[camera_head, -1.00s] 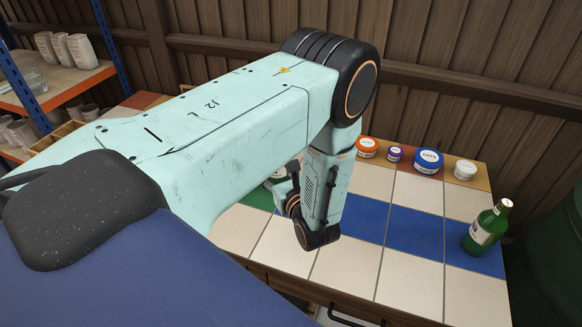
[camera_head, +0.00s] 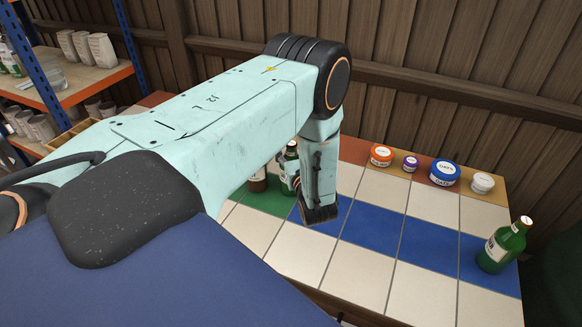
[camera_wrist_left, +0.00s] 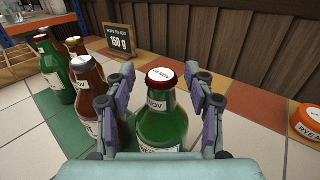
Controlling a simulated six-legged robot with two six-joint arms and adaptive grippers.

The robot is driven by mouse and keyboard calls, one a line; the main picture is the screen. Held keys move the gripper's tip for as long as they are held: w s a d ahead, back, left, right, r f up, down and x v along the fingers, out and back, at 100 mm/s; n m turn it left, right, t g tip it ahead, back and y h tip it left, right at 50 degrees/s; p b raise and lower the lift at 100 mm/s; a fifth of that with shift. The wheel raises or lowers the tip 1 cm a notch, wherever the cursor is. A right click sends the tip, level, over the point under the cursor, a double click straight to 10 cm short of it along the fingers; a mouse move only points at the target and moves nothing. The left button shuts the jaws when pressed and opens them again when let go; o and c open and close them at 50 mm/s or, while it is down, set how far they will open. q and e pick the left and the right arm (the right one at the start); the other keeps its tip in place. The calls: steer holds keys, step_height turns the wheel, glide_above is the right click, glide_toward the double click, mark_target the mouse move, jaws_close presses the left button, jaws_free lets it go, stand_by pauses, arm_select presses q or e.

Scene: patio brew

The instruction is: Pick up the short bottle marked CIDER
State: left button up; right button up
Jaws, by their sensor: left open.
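In the left wrist view my left gripper (camera_wrist_left: 165,105) is open. Its two fingers stand either side of a green bottle (camera_wrist_left: 162,128) with a red-rimmed white cap. The neck is between the fingers; I cannot tell whether they touch it. The cap seems to end in NOV, and the body label is mostly cut off, so I cannot read CIDER. A brown bottle (camera_wrist_left: 88,85) stands to the left, with a green bottle (camera_wrist_left: 55,70) and another brown bottle (camera_wrist_left: 75,46) beyond. In the head view, my arm partly hides a green bottle (camera_head: 290,160) and a brown bottle (camera_head: 258,181).
A separate green bottle (camera_head: 503,246) stands at the table's right end. Several lidded tubs, including an orange one (camera_head: 381,154) and a blue one (camera_head: 445,173), line the back edge. The middle tiles are clear.

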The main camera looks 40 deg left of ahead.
arm_select(q)
steer(key=shift+d+r, duration=0.15)
steer(key=shift+d, duration=0.05)
steer(key=shift+c, duration=0.3)
steer(key=shift+a, duration=0.15)
steer(key=c, duration=0.9)
steer(key=shift+w, duration=0.1)
jaws_close()
